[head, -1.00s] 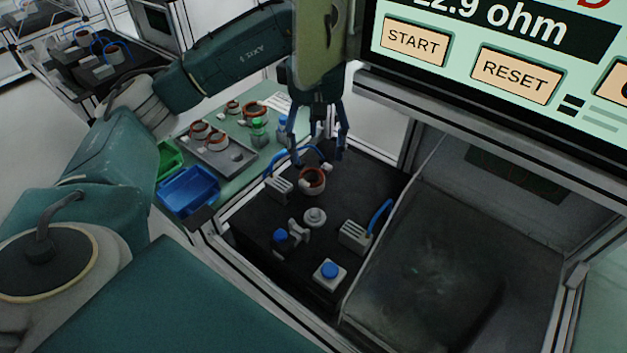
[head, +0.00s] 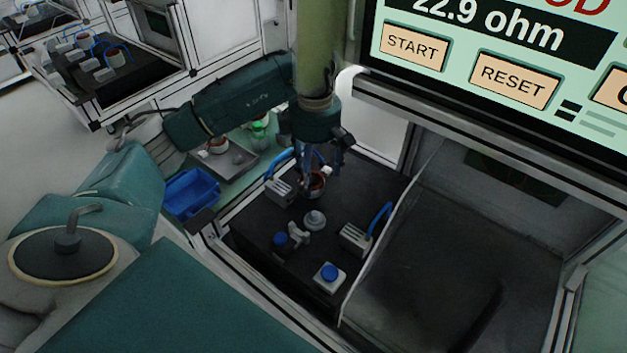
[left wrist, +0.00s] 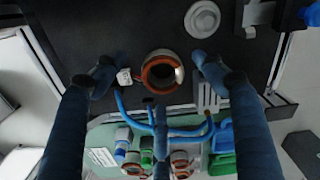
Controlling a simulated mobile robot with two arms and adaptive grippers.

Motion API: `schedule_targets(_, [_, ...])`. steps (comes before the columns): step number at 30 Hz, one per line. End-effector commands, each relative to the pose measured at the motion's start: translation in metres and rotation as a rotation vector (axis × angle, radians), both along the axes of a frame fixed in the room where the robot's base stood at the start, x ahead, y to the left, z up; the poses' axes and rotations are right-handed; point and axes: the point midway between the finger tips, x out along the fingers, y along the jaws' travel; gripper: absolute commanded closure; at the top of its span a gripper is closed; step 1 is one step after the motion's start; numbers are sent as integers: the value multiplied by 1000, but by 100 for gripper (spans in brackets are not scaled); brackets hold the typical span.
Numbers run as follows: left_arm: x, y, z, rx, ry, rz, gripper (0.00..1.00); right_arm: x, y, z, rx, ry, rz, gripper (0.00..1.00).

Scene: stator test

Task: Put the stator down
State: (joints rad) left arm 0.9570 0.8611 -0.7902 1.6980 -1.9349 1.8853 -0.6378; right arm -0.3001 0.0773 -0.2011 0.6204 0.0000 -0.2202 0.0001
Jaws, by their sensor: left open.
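The stator (head: 318,189), a ring with an orange-brown rim, sits on the black test bench top (head: 258,222). In the left wrist view the stator (left wrist: 162,73) shows its open bore, with a small white connector (left wrist: 125,77) beside it. My left gripper (head: 313,173) is above and around the stator, pointing down. In the left wrist view its fingers stand open on either side of the stator, with a visible gap on both sides. In the head view the fingers partly hide the stator. My right gripper is not in view.
A blue bin (head: 190,192) is at left. The screen (head: 500,75) is upper right.

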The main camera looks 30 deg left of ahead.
Motion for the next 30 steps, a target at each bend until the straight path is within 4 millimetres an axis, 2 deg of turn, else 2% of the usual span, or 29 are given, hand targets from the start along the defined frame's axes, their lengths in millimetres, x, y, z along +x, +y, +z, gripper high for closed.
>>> schedule_targets(3, [-3, 5, -16, 1, 8, 2, 30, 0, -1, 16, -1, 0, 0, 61])
schedule_targets(9, [-2, 5, -39, 0, 2, 2, 30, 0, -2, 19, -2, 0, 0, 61])
schedule_targets(16, [-1, 5, -41, 1, 1, 1, 30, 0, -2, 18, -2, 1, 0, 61])
schedule_targets(17, [-1, 5, -41, 1, 1, 1, 34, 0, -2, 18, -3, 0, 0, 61])
schedule_targets(25, [-1, 5, -41, 1, 1, 1, 88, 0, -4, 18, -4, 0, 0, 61])
schedule_targets(27, [-1, 5, -40, 0, -1, 1, 97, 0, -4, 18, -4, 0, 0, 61])
schedule_targets(30, [-1, 5, -40, 0, -1, 1, 97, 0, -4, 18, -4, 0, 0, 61])
